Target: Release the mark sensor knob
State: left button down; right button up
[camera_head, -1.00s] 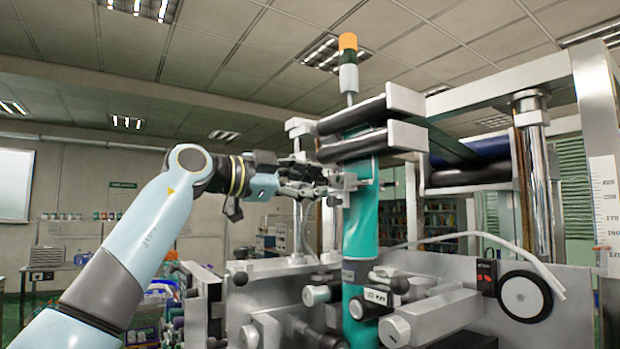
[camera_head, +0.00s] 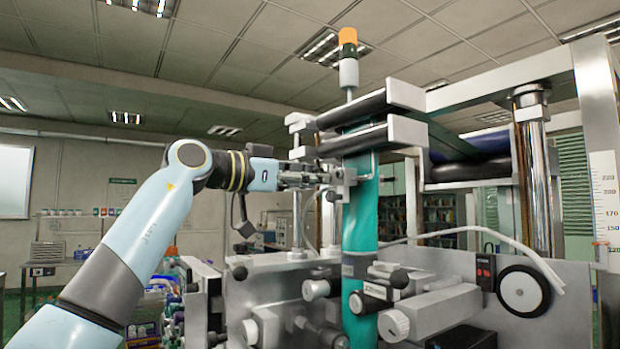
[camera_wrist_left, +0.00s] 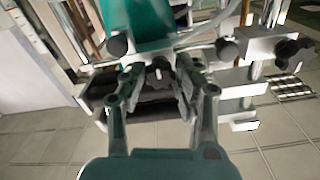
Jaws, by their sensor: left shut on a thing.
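The mark sensor bracket (camera_head: 347,182) stands beside the teal sleeve film (camera_head: 360,225) in the head view. My left gripper (camera_head: 322,178) reaches it from the left and is shut on a small part there, which I take to be the mark sensor knob. The fingers mostly hide that part in the head view. In the left wrist view my left gripper (camera_wrist_left: 157,82) has its fingers on both sides of the small knob (camera_wrist_left: 158,64), just below the film (camera_wrist_left: 140,22). My right gripper is in neither view.
Black rollers (camera_head: 365,140) sit above the sensor. A metal machine plate (camera_head: 440,270) with several knobs and a black handwheel (camera_head: 523,292) lies below and to the right. A thin upright post (camera_head: 297,225) stands close under my gripper.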

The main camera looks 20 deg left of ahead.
pick_arm(q)
jog(key=shift+f, duration=0.1)
dwell(0.4)
jog(key=c, duration=1.3)
grip_release()
jog(key=shift+c, duration=0.2)
jog(key=shift+o, duration=0.4)
jog(key=shift+s, duration=0.1)
jog(key=v, duration=1.2)
